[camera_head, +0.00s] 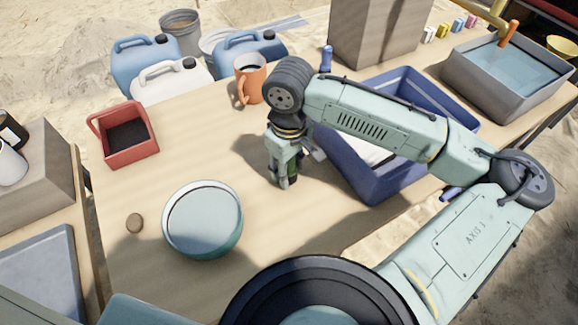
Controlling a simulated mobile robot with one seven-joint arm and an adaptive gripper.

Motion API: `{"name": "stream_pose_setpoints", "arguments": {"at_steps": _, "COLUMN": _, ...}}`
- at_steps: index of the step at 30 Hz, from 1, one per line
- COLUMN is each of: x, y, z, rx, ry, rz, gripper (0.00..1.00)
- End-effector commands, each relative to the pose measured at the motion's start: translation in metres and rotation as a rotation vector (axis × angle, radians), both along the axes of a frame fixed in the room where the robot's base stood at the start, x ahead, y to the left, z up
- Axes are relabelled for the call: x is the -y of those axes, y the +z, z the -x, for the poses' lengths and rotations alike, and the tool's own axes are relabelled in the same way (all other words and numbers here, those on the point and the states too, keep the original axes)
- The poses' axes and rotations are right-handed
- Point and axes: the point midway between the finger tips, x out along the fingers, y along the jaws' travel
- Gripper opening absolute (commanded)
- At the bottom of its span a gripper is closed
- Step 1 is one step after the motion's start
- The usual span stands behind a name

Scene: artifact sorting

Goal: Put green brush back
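My gripper (284,178) points down over the wooden table, just left of the blue crate. A small dark green part (293,171) shows at its fingertips. It may be the green brush, but it is too small and too covered by the fingers to tell. I cannot tell how far the fingers are apart. No other green brush shows clearly. An orange-handled tool (509,32) leans in a grey tub of water (474,88) at the back right.
The blue crate (367,190) stands right of my gripper, partly behind my arm. The table between bowl and mug is clear.

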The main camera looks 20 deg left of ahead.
Motion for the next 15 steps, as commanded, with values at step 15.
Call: {"name": "stream_pose_setpoints", "arguments": {"at_steps": 15, "x": 0.0000, "y": 0.0025, "z": -0.0001, "rx": 0.001, "ry": 0.000, "rz": 0.000, "gripper": 0.52}}
